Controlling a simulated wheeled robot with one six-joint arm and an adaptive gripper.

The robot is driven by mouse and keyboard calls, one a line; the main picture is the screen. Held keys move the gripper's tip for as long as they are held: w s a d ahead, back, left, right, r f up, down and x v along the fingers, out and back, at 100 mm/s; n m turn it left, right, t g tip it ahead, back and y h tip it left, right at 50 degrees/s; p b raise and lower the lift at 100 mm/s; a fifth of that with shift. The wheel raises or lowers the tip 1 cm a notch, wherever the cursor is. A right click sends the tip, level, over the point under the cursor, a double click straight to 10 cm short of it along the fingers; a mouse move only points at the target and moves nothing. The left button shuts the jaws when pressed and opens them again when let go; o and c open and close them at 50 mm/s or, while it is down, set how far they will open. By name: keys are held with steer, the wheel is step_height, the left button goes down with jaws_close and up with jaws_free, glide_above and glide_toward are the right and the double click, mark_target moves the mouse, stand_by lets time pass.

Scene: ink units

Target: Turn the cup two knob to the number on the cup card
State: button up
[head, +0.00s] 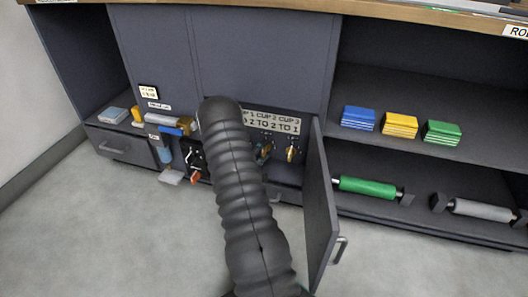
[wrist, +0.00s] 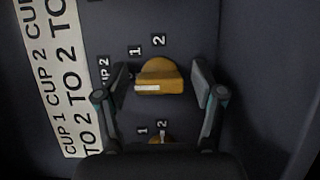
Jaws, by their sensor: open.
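The cup two knob (wrist: 160,76) is orange, in the wrist view, beside a partly hidden "CUP 2" label (wrist: 103,68). Numbers 1 and 2 stand above it. Its white mark lies on the left half of its bar, pointing picture-left, not straight at the 2. My open gripper (wrist: 160,80) has one finger on each side of the knob; gaps show on both sides. The cup card (head: 272,121) reads CUP 2 TO 2 and CUP 3 TO 1; it also shows sideways in the wrist view (wrist: 58,80).
Another knob (wrist: 160,139) sits below, partly hidden by my gripper. An open cabinet door (head: 320,210) stands close right of my arm. A third orange knob (head: 291,152) is under the card. Shelves at right hold coloured blocks (head: 400,125) and a green roller (head: 366,187).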

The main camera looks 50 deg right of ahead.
steer(key=c, duration=1.2)
steer(key=shift+o, duration=0.2)
steer(key=shift+m, duration=0.3)
steer(key=m+y, duration=0.1)
steer(key=m, duration=0.2)
steer(key=shift+r+y+p, duration=0.1)
steer(key=shift+y+p, duration=0.2)
steer(key=shift+p, duration=0.05)
steer(key=m+t+y, duration=0.1)
steer(key=m, duration=0.2)
steer(key=shift+y, duration=0.3)
steer(key=m+t+y, duration=0.1)
steer(key=m, duration=0.1)
steer(key=m+b, duration=0.1)
steer(key=m, duration=0.1)
steer(key=shift+t+y, duration=0.4)
steer(key=shift+m+t+y, duration=0.5)
steer(key=shift+m+t, duration=0.3)
steer(key=shift+m, duration=0.6)
